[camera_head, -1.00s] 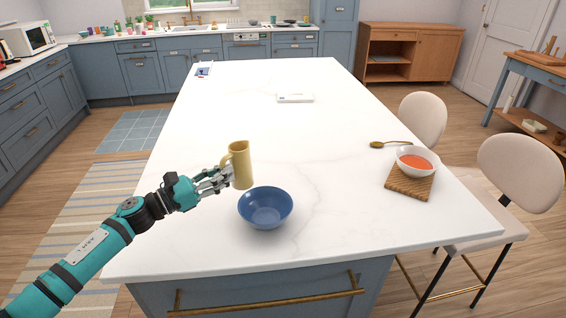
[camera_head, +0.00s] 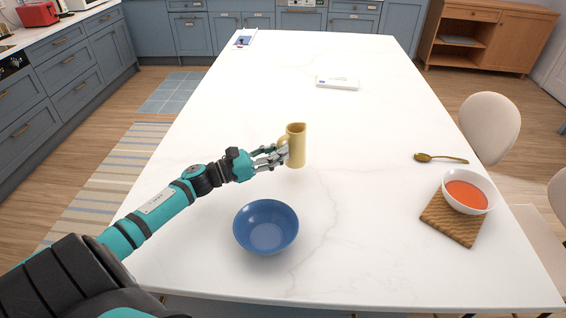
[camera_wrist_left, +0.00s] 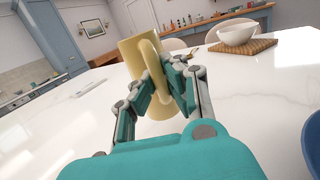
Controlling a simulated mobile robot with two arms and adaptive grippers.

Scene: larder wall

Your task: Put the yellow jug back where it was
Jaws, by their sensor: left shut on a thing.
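The yellow jug (camera_head: 298,146) is upright over the white island top, beyond the blue bowl. My left gripper (camera_head: 282,155) is shut on its handle, coming in from the left. The left wrist view shows the jug (camera_wrist_left: 140,62) large, with the fingers (camera_wrist_left: 168,85) closed on the handle, which faces the camera. I cannot tell for sure whether the jug's base touches the counter. My right gripper is not in view.
The blue bowl (camera_head: 266,227) stands nearer than the jug. A white bowl of red soup (camera_head: 466,192) sits on a wooden board (camera_head: 452,224) at the right, with a gold spoon (camera_head: 440,158) behind. A white boxy item (camera_head: 338,83) lies farther back. The middle of the white island (camera_head: 370,140) is clear.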

